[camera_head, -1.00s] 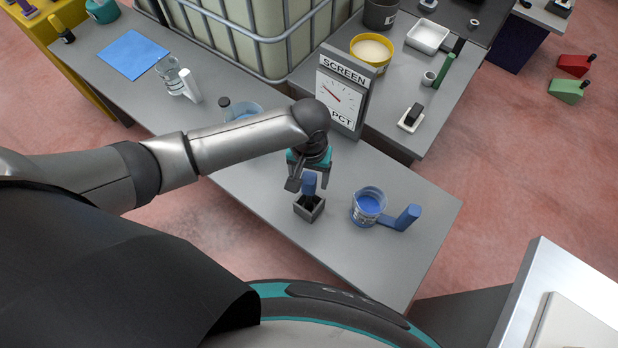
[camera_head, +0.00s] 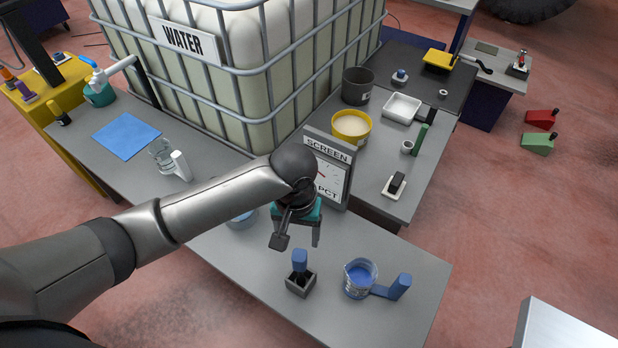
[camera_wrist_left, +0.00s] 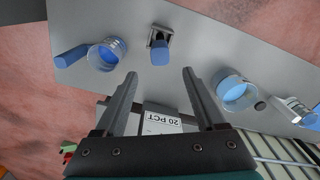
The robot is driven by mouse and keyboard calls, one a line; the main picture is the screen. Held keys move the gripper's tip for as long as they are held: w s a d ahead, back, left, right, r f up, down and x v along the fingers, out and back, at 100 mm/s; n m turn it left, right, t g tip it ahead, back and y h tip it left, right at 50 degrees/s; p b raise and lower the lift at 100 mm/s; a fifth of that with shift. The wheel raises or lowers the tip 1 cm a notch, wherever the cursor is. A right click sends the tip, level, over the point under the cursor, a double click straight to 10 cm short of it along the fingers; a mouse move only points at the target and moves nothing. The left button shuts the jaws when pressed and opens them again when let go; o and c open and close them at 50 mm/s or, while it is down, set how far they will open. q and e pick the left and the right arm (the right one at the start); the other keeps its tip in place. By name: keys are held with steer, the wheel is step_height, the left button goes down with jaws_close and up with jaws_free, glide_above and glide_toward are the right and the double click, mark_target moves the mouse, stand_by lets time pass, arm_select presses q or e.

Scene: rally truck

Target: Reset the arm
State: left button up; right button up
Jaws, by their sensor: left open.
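My left gripper (camera_head: 297,238) is open and empty above the grey table (camera_head: 410,262). It is behind and above a small grey square holder (camera_head: 301,287) in which a blue-handled tool (camera_head: 300,260) stands upright. In the left wrist view the open fingers (camera_wrist_left: 160,85) have nothing between them, and the blue handle (camera_wrist_left: 160,52) and its holder (camera_wrist_left: 161,33) are beyond the tips. My right gripper is not in view.
A beaker of blue liquid (camera_head: 360,278) with a blue handle stands right of the holder. A caged water tank (camera_head: 235,65), yellow bowl (camera_head: 351,126) and blue sheet (camera_head: 127,136) are farther back.

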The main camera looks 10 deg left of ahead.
arm_select(q)
steer(key=shift+s+d, duration=0.2)
steer(key=shift+d, duration=0.1)
steer(key=s+d+r+m+t+h, duration=0.1)
steer(key=s+d+m+t+h, duration=0.15)
steer(key=s+d, duration=0.2)
steer(key=s+a+r+t+y, duration=0.1)
steer(key=s+a+r+y, duration=0.1)
steer(key=s+a, duration=0.8)
step_height(320, 180, down, 27)
steer(key=a+g+b, duration=0.1)
steer(key=a+b, duration=0.1)
steer(key=b, duration=0.2)
steer(key=s+a+f+g+b, duration=0.1)
steer(key=s+f+b, duration=0.3)
steer(key=s+f, duration=1)
step_height(320, 180, down, 3)
steer(key=shift+s+a+r, duration=0.1)
steer(key=shift+s+a, duration=0.2)
steer(key=shift+a, duration=0.25)
steer(key=shift+m+g+y, duration=0.25)
